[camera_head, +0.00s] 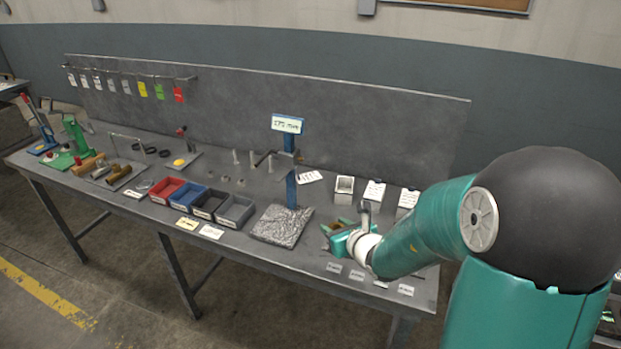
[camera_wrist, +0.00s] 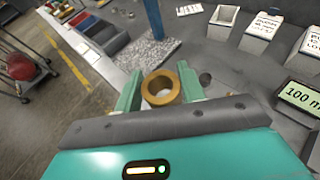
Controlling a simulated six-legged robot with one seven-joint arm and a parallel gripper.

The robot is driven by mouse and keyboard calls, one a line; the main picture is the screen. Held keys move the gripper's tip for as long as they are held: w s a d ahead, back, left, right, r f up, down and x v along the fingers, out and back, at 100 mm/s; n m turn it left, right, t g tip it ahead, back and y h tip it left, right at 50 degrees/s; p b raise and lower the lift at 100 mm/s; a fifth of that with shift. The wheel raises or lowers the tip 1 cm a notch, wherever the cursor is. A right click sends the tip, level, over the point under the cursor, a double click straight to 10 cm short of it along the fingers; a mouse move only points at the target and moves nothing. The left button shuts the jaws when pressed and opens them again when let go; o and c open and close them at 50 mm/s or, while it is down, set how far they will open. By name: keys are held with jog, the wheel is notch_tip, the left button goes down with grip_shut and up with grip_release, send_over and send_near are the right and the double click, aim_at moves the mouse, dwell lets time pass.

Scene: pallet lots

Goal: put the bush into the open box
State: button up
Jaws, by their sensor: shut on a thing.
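The bush is a short brass-coloured ring (camera_wrist: 160,101) with a round hole through it. My gripper (camera_wrist: 160,86) is shut on it, with one green finger on each side in the wrist view. In the head view my gripper (camera_head: 341,239) is low over the right part of the bench, and the bush is hard to make out there. The open box (camera_head: 343,199) is small and pale with an open top. It stands behind my gripper, and it also shows at the top of the wrist view (camera_wrist: 219,34), ahead and to the right of the bush.
Two similar boxes with white labelled tops (camera_head: 374,191) (camera_head: 407,200) stand to the right of the open box. A blue post (camera_head: 291,186) with a sign rises from a mottled grey slab (camera_head: 282,225). Red, blue and grey bins (camera_head: 187,196) lie further left. A green display (camera_wrist: 299,98) is at the wrist view's right.

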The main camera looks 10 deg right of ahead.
jog(key=shift+w+d+f, duration=0.1)
jog(key=shift+w+d, duration=0.05)
jog(key=shift+d, duration=0.05)
jog(key=shift+a, duration=0.15)
